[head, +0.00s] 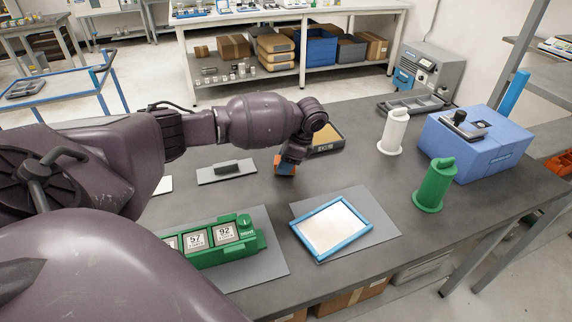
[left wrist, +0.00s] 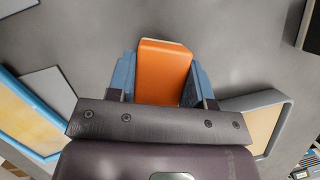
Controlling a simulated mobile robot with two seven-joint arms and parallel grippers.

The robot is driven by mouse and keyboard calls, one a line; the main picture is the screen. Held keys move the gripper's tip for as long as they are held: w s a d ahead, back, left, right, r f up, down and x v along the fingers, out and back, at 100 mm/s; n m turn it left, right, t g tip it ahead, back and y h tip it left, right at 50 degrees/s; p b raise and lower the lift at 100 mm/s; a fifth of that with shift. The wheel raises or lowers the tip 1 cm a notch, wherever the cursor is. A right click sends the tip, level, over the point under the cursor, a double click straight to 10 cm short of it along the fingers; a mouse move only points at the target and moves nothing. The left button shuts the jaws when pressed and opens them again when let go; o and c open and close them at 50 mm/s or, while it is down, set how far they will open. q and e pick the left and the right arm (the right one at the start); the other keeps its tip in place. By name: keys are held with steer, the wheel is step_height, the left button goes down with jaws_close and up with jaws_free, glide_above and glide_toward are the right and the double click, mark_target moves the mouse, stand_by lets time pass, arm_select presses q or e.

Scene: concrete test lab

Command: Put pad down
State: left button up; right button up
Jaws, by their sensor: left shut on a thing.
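My left gripper (head: 285,166) is over the middle of the grey table, its fingers pointing down. It is shut on an orange pad (left wrist: 163,72), which sits between its two blue fingers in the left wrist view. In the head view only a small part of the orange pad (head: 279,167) shows, beside the fingers. The pad's lower side is hidden, and I cannot tell whether it touches the table. My right gripper is in neither view.
A tan-filled tray (head: 327,138) lies just behind the gripper. A grey plate with a dark handle (head: 227,170) is to the left. In front are a blue-framed panel (head: 334,226) and a green numbered device (head: 212,240). White (head: 392,132) and green (head: 434,186) posts stand right. Bare table lies between.

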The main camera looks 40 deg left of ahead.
arm_select(q)
steer(key=shift+f, duration=0.45)
steer(key=shift+r, duration=0.1)
steer(key=o, duration=0.8)
steer(key=shift+o, duration=0.2)
